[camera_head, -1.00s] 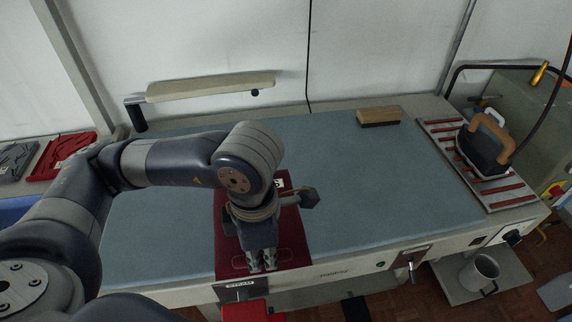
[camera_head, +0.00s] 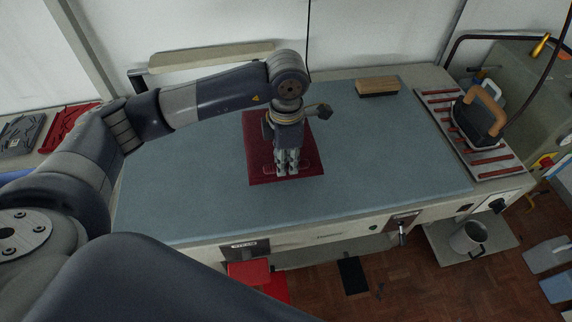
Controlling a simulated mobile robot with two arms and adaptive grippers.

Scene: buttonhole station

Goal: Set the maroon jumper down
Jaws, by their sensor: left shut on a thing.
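The maroon jumper (camera_head: 258,162) is a folded, flat rectangle over the blue-grey board (camera_head: 370,165), left of its middle. My left gripper (camera_head: 287,172) points down at the jumper's near part and is shut on it. Whether the jumper touches the board or hangs just above it, I cannot tell. My left wrist and forearm hide part of its far side. My right gripper is not in view.
An iron (camera_head: 478,122) stands on a red-striped rest (camera_head: 496,162) at the right. A wooden brush (camera_head: 377,87) lies at the board's back edge. A narrow padded arm (camera_head: 210,57) stands at the back left. The board's right half is clear.

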